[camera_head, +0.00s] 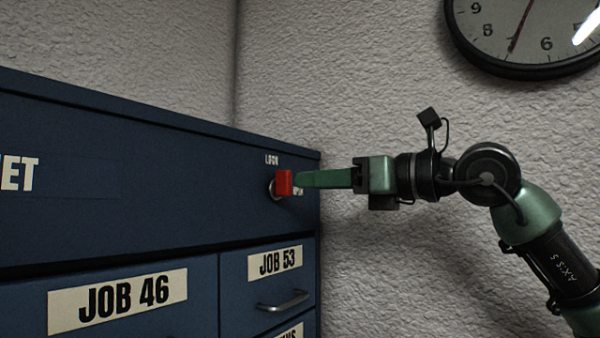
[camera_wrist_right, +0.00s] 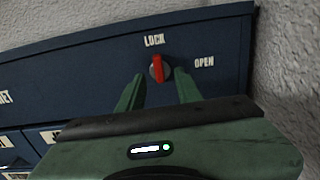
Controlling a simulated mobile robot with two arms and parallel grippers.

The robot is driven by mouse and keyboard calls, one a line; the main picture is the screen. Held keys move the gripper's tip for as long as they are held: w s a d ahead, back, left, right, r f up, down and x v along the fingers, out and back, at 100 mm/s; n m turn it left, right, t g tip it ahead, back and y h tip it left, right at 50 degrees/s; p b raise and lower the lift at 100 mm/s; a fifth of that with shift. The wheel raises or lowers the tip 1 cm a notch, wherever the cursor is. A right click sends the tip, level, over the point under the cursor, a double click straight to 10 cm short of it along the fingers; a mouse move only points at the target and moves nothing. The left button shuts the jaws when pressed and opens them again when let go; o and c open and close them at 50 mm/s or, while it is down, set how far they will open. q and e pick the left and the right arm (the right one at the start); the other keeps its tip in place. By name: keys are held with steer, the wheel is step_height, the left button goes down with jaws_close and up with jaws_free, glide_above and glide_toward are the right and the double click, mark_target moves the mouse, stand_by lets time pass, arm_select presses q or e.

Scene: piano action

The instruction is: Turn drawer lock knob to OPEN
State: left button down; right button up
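The red lock knob (camera_head: 284,183) sits on a round silver base on the cabinet's upper front, near its right end. In the right wrist view the knob's red bar (camera_wrist_right: 157,67) stands nearly upright, toward the LOCK label (camera_wrist_right: 154,41). The OPEN label (camera_wrist_right: 204,62) is to its right. My right gripper (camera_head: 299,179) reaches in from the right, fingertips close to the knob. In the right wrist view its fingers (camera_wrist_right: 159,74) are apart, one on each side of the knob; I cannot tell whether they touch it. My left gripper is not in view.
The blue cabinet (camera_head: 120,160) fills the left side, with drawers labelled JOB 46 (camera_head: 120,300) and JOB 53 (camera_head: 275,262). A drawer handle (camera_head: 283,301) juts out below the knob. A wall clock (camera_head: 520,35) hangs at upper right.

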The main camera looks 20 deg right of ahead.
mark_target(290, 184)
steer(key=p+x, duration=0.1)
steer(key=x, duration=0.3)
steer(key=shift+w+a+f, duration=0.2)
steer(key=shift+w+a, duration=0.25)
steer(key=shift+a, duration=0.05)
steer(key=shift+s, duration=0.1)
steer(key=shift+s+d, duration=0.2)
steer(key=shift+d, duration=0.1)
steer(key=shift+c, duration=0.9)
steer(key=c, duration=0.5)
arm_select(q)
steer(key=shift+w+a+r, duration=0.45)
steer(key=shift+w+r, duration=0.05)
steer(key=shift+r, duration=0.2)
arm_select(e)
jaws_close()
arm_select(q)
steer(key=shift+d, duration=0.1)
